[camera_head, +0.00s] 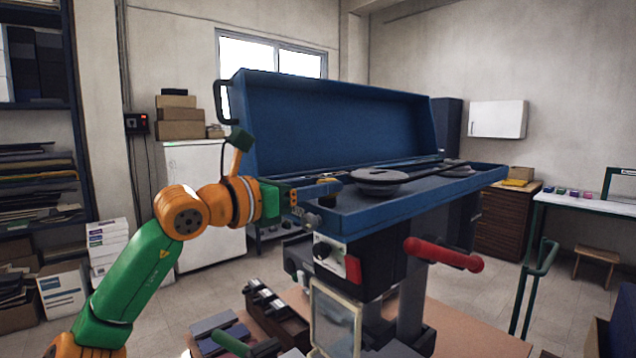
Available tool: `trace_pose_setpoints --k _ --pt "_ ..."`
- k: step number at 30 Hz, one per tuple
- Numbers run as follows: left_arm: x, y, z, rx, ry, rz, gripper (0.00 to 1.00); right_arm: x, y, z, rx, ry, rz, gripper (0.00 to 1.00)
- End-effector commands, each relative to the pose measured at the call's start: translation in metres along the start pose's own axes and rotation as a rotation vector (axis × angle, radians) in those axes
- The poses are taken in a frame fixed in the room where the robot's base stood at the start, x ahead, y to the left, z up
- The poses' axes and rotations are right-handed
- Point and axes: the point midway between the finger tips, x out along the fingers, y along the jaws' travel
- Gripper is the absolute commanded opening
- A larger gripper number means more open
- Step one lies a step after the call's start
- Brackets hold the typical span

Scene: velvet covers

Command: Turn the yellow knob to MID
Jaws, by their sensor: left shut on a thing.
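My left gripper (322,195) is at the front left corner of the blue machine's tray (400,208). The fingers cover most of the knob, and no pointer or MID mark can be made out. A white-faced panel (334,262) with a dark round knob sits below the tray, apart from the gripper. My right gripper is not in view.
The machine's blue lid (330,125) stands open behind the tray, with a handle (222,101) at its left. A dark round plate (378,181) lies in the tray. A red handle (443,255) juts out at the front right. Boxes of parts (276,312) stand below.

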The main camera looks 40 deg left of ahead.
Motion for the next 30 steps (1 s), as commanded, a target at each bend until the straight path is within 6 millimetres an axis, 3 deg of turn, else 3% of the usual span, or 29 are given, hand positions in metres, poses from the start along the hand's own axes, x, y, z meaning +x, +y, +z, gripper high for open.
trace_pose_setpoints --k 18,30 --pt "0.002 0.010 0.007 -0.007 -0.002 -0.405 0.00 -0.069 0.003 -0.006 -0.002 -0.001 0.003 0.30" --pt "0.003 0.011 0.002 -0.001 -0.003 -0.487 0.00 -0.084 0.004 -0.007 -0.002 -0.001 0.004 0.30"
